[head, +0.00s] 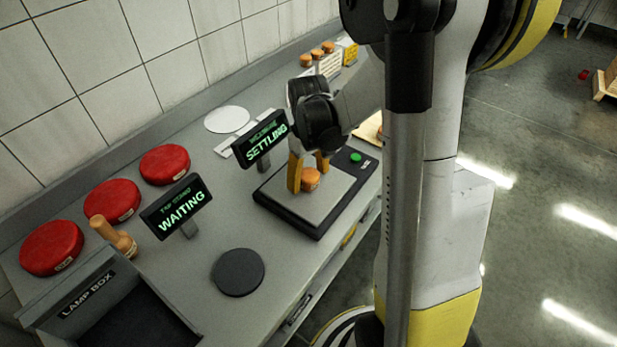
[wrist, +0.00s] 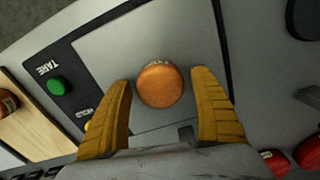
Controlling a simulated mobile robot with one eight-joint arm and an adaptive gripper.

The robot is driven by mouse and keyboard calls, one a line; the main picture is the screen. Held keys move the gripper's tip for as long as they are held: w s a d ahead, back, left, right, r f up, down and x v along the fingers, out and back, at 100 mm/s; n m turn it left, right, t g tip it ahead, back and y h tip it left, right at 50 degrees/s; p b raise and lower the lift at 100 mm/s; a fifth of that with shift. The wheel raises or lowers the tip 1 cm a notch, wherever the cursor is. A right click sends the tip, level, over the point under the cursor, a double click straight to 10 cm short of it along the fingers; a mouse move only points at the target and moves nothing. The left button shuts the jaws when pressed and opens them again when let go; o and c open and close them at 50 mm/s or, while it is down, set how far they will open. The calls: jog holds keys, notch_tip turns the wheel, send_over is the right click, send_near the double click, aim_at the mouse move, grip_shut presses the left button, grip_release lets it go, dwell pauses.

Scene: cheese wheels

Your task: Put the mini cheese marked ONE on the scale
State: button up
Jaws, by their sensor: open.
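A small orange mini cheese (head: 311,179) rests on the pale plate of the scale (head: 333,205). In the wrist view the mini cheese (wrist: 160,85) sits on the scale plate (wrist: 120,45), and its marking is too small to read. My gripper (head: 308,172) is over the plate with its yellow fingers open, one on each side of the cheese. In the wrist view the fingers of my gripper (wrist: 165,100) stand apart from the cheese. The scale's display (head: 261,140) reads "SETTLING".
A second display (head: 180,205) reads "WAITING". Several red cheese wheels (head: 52,247) stand along the wall side. Small cheeses (head: 317,54) sit at the back.

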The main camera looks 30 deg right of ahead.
aim_at(308, 175)
notch_tip(308, 175, up, 11)
jog(key=p, duration=0.3)
jog(key=shift+f, duration=0.2)
jog(key=s+a+r+m+t, duration=0.1)
jog(key=s+a+r+t, duration=0.2)
jog(key=s+a+r, duration=0.1)
jog(key=s+a+r+t, duration=0.4)
jog(key=s+a+r, duration=0.1)
jog(key=a, duration=0.4)
jog(key=shift+s+a+m, duration=0.25)
jog(key=shift+s+m, duration=0.15)
jog(key=shift+s, duration=0.5)
